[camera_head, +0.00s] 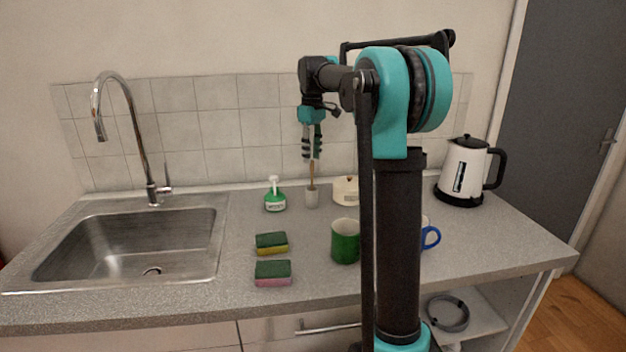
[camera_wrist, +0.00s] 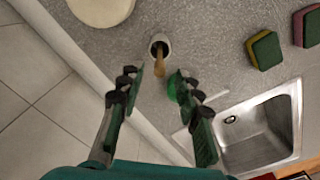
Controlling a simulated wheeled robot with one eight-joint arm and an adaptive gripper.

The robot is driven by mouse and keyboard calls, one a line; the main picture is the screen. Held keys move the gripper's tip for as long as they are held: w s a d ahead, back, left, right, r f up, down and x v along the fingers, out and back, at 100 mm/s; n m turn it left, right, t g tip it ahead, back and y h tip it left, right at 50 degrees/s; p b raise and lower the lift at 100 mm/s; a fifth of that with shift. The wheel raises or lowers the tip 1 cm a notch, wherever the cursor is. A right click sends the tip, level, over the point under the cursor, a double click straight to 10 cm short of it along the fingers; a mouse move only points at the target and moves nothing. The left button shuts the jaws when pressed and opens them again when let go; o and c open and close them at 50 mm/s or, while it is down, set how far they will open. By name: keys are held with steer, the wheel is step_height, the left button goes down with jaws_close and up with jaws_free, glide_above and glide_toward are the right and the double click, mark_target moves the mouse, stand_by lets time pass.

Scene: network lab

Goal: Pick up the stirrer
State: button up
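The stirrer (camera_head: 312,175) is a thin light-brown stick standing upright in a small grey holder (camera_head: 312,198) on the counter. In the wrist view the stirrer (camera_wrist: 159,65) rises out of the holder (camera_wrist: 155,38) toward the camera. My gripper (camera_head: 312,152) points down, directly above the holder. In the wrist view my gripper (camera_wrist: 153,78) is open, with its two fingers apart and the stirrer's top showing between the tips. I see a gap on both sides of the stirrer; contact does not show.
A green soap bottle (camera_head: 275,196) stands left of the holder, and a cream round container (camera_head: 345,189) stands to the right. A green mug (camera_head: 345,242), a blue-handled mug (camera_head: 430,237), a kettle (camera_head: 464,170) and two sponges (camera_head: 272,241) are on the counter. The sink (camera_head: 130,247) is left.

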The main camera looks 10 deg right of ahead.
mark_target(312, 171)
step_height(312, 171, down, 10)
steer(key=shift+r, duration=0.2)
stand_by(0.3)
jaws_close()
